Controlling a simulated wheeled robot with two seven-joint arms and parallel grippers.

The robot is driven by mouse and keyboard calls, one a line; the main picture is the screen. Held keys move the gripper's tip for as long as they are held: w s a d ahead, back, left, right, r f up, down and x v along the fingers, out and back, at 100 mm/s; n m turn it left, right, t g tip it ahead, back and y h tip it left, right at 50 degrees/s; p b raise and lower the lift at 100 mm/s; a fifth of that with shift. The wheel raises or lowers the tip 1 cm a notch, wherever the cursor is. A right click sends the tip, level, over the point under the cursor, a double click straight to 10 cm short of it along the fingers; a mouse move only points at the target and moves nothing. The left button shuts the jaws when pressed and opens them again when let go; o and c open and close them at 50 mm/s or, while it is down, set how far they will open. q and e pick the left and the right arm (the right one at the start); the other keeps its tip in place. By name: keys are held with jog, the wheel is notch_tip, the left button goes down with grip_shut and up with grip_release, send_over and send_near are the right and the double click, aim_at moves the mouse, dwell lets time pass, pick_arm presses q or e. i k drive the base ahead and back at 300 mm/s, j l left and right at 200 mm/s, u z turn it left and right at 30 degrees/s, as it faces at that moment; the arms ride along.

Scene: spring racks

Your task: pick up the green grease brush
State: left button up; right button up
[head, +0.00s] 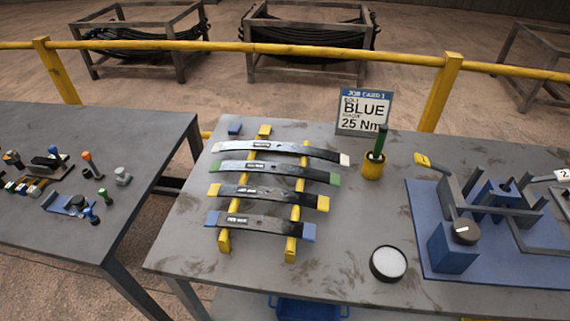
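The green grease brush (379,141) stands upright, handle up, in a small yellow cup (373,168) on the middle table. The cup is right of the leaf springs and in front of the job card. The brush's lower end is hidden inside the cup. Neither of my grippers shows in the head view.
Several dark leaf springs with coloured ends lie across a yellow rack (224,240). A round tin with a white top (388,263) sits in front of the cup. A blue fixture (455,250) stands right. The job card (363,111) stands behind. A left table (130,130) holds small tools.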

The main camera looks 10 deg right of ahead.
aim_at(375, 158)
jog(key=k+l+u, duration=0.25)
jog(key=l, duration=0.2)
jog(key=k+l+u, duration=0.25)
jog(key=l, duration=0.15)
jog(key=k+l+u, duration=0.25)
jog(key=l, duration=0.15)
jog(key=i+l, duration=0.05)
jog(key=i, duration=0.05)
